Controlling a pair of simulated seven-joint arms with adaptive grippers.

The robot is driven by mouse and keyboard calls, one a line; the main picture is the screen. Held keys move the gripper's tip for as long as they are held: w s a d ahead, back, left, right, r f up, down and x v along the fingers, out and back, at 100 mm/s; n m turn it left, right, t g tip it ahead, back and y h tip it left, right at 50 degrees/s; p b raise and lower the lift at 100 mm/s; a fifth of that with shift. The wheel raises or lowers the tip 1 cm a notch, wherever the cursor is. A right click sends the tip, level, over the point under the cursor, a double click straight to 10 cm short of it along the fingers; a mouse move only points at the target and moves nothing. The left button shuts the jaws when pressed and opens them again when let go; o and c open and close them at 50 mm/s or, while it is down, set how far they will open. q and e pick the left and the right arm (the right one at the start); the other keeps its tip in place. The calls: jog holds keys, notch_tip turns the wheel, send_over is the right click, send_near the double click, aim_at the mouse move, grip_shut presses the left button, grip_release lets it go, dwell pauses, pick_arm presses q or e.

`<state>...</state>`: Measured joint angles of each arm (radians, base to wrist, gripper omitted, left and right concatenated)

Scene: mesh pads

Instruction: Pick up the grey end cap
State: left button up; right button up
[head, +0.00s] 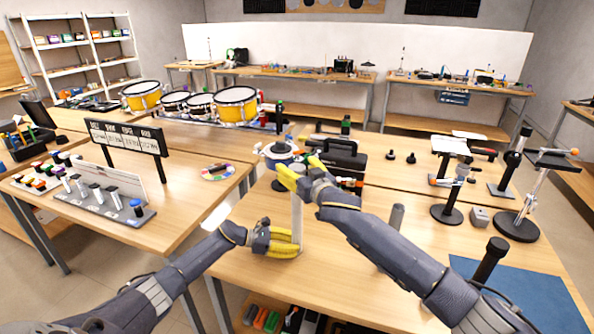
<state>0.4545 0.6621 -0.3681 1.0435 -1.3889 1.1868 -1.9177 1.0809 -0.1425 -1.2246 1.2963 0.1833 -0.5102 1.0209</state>
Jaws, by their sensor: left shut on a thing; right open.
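My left gripper (296,243), with yellow fingers, is low over the near edge of the middle table. It is shut on a pale, narrow upright strip (297,212). A small grey block (480,216) sits on the table at the right, apart from both grippers. I cannot tell whether it or the held strip is the grey end cap.
A black case (343,160) stands behind my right gripper. Stands, including a round-based one (447,213), and a blue mat (520,290) are at the right. Yellow drums (236,107) stand at the back left.

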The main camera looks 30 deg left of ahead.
jog(key=shift+c, duration=0.2)
jog(key=c, duration=1.2)
notch_tip(320, 180, up, 10)
jog(key=shift+r, duration=0.1)
jog(key=shift+c, duration=0.2)
pick_arm(q)
jog(key=shift+c, duration=0.2)
pick_arm(e)
notch_tip(320, 180, up, 9)
send_over(297, 167)
dwell(1.4)
